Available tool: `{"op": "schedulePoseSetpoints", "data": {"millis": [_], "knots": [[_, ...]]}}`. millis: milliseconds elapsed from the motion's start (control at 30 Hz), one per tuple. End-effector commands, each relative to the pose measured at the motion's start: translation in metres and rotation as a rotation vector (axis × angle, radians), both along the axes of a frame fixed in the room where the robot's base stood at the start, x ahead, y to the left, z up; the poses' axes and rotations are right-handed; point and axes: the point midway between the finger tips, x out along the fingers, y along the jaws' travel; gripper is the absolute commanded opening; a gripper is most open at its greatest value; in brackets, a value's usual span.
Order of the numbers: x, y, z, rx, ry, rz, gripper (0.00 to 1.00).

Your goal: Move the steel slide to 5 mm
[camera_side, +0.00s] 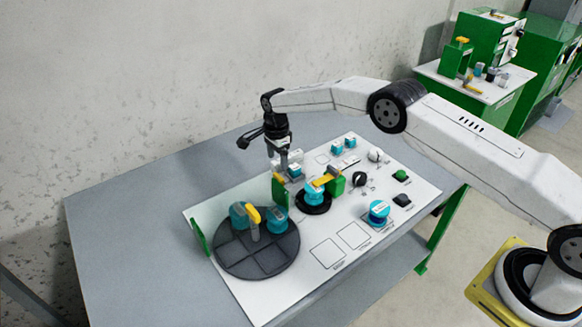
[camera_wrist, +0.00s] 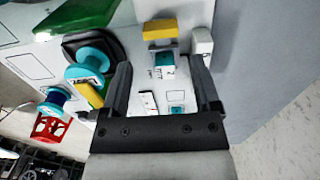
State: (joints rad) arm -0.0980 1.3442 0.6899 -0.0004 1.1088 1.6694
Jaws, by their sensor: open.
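My gripper (camera_side: 284,158) points down over the far part of the white panel (camera_side: 225,262). In the wrist view my gripper (camera_wrist: 160,64) is open, with one dark finger on each side of a small teal and white block (camera_wrist: 165,64). That block also shows below the fingers in the side view (camera_side: 296,171). I see no grip on it, and cannot tell whether the fingers touch it. A pale grey block (camera_wrist: 202,41) lies by the right fingertip. I cannot tell which part is the steel slide, and no scale reading is legible.
A dark round plate (camera_side: 258,262) with teal pieces and a yellow handle stands near the front left. A green block (camera_side: 336,185) and a teal knob with a yellow part (camera_side: 314,192) stand close to my gripper. The grey table (camera_side: 120,235) is bare at the left.

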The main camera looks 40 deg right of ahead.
Motion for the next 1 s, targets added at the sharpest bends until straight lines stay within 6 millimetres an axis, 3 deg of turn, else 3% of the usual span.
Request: {"op": "schedulePoseSetpoints", "data": {"millis": [267, 500, 800, 1000], "knots": [[0.0, 0.0, 0.001, 0.0, 0.0, 0.0, 0.76], [-0.001, -0.013, 0.007, 0.05, 0.008, -0.003, 0.0], [-0.004, -0.048, 0.028, 0.221, 0.003, -0.003, 0.0], [-0.005, -0.052, 0.031, 0.248, -0.002, 0.001, 0.0]]}}
